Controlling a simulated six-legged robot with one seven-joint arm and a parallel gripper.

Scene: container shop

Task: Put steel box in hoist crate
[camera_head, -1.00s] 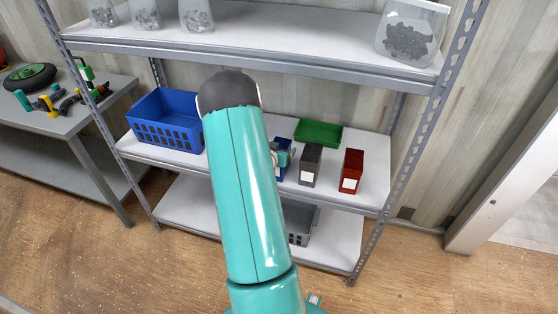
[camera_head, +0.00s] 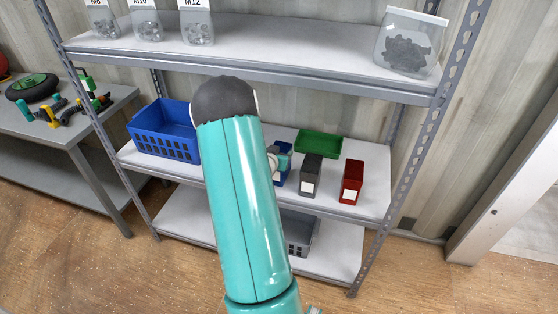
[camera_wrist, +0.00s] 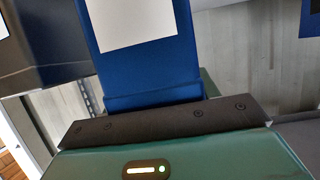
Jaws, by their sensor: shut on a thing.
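Three narrow label-fronted boxes stand in a row on the middle shelf: a blue box (camera_head: 281,179), a dark grey box (camera_head: 311,174) and a red box (camera_head: 352,182). Their labels are unreadable, so I cannot tell which is called the steel box. My gripper (camera_head: 274,160) is at the blue box, mostly hidden behind my arm. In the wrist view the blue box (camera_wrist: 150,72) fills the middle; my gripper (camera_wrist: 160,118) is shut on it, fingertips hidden. A blue crate (camera_head: 165,140) stands left on the same shelf, a grey crate (camera_head: 300,232) below; neither shows a readable name.
A green tray (camera_head: 319,144) lies behind the boxes. The dark grey box stands close beside the blue one. A grey table (camera_head: 60,130) with tools stands left.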

